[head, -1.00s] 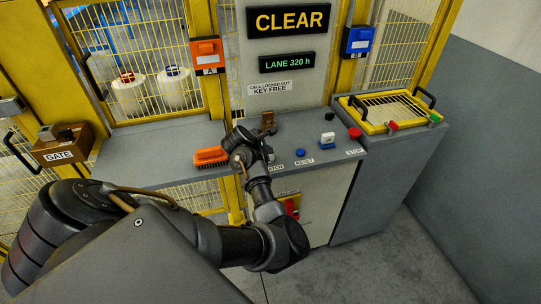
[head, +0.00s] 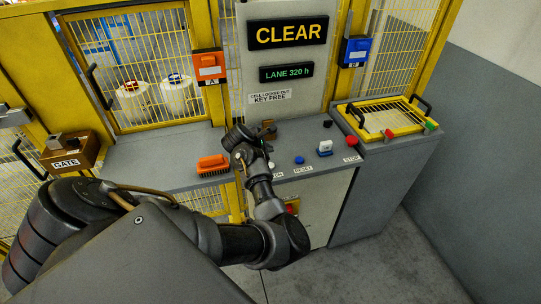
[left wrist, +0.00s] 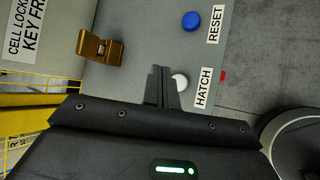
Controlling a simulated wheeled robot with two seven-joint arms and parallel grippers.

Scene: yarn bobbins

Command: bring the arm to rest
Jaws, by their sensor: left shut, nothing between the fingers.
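My left gripper (head: 254,141) is over the grey console (head: 150,159) in the head view, close to the brown bracket and the hatch button. In the left wrist view its two fingers (left wrist: 162,86) are shut together with nothing between them. The white hatch button (left wrist: 180,82) shows just right of the fingertips, partly hidden by them; I cannot tell whether they touch. The brown bracket (left wrist: 100,48) is up and left of the fingers. My left arm reaches in from the lower left. My right gripper is not in view.
An orange brush (head: 213,164) lies left of the gripper. A yellow-framed hatch (head: 385,116) tops the right cabinet. The sign (head: 290,33) reads CLEAR.

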